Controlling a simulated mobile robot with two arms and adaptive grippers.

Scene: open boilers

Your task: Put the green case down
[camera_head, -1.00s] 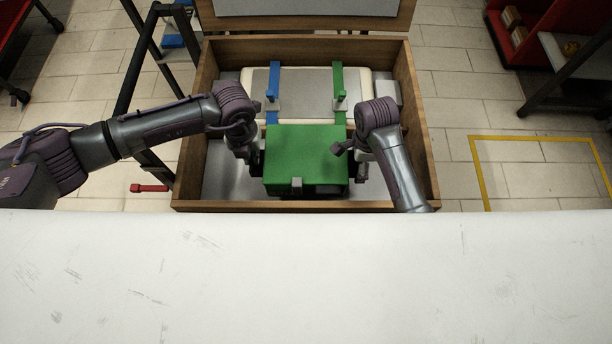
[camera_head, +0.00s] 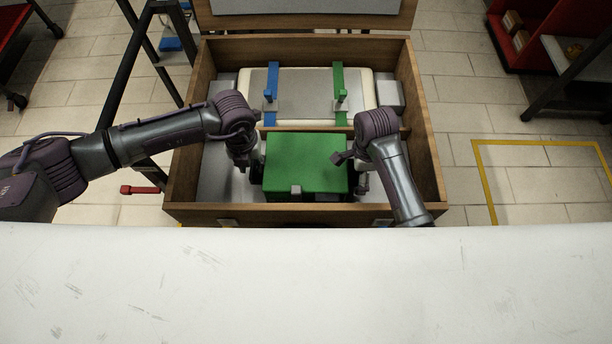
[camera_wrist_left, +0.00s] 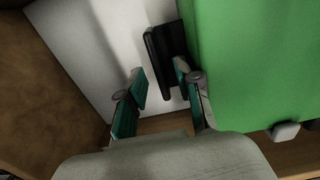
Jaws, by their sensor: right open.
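The green case (camera_head: 306,163) is in the front part of the open wooden box (camera_head: 190,212), level and close to the front wall. Its underside is hidden. My left gripper (camera_head: 250,167) is at the case's left side. In the left wrist view, the left gripper (camera_wrist_left: 160,84) has its fingers apart, with the case's black handle (camera_wrist_left: 163,60) at the fingertips, close to the right finger. The green case (camera_wrist_left: 262,60) fills the right of that view. My right gripper (camera_head: 359,182) is open at the case's right side, partly hidden by its own arm.
Behind a wooden divider, a pale case (camera_head: 308,88) with a blue strap (camera_head: 272,80) and a green strap (camera_head: 338,80) lies in the box. The box lid (camera_head: 305,22) stands open at the back. A white surface (camera_head: 300,285) fills the foreground.

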